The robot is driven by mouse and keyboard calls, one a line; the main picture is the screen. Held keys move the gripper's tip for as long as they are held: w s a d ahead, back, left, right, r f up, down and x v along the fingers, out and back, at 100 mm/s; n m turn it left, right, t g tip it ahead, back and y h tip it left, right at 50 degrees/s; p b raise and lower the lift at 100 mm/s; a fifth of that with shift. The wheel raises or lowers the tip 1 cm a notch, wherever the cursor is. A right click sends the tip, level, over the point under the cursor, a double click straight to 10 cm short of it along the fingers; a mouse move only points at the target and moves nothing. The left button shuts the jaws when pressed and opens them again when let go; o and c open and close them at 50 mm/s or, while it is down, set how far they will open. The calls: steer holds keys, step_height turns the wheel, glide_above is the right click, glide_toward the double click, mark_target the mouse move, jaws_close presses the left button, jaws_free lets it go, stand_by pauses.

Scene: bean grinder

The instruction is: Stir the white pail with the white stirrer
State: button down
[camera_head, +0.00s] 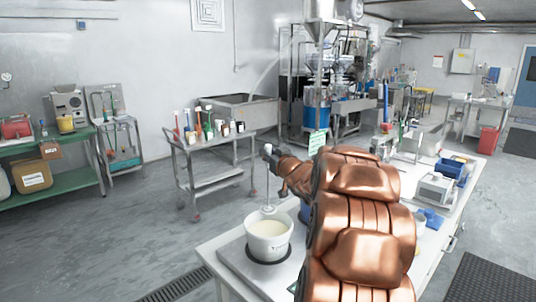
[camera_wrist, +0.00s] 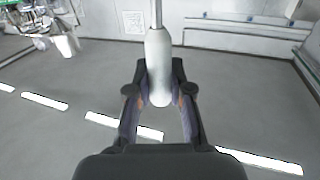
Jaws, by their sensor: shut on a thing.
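The white pail (camera_head: 268,248) stands upright on a dark round plate near the left end of the white table. It holds a pale cream content. My gripper (camera_head: 273,154) is above the pail, shut on the white stirrer (camera_head: 268,186). The stirrer hangs nearly upright, its thin rod pointing down and its disc-shaped lower end at the pail's far rim in the picture. I cannot tell whether the disc is over the opening or behind it. In the wrist view, the stirrer's thick white handle (camera_wrist: 158,60) sits between the fingers of my gripper (camera_wrist: 159,78).
The white table (camera_head: 232,252) extends to the right, with a grey scale-like device (camera_head: 437,189) and blue bins (camera_head: 453,169) on it. A metal cart (camera_head: 213,152) with several bottles and tools stands behind the pail. Open floor lies to the left.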

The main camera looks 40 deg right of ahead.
steer(key=shift+f+b, duration=1.65)
steer(key=shift+f, duration=0.3)
steer(key=shift+f+b, duration=2.7)
steer(key=shift+f, duration=2)
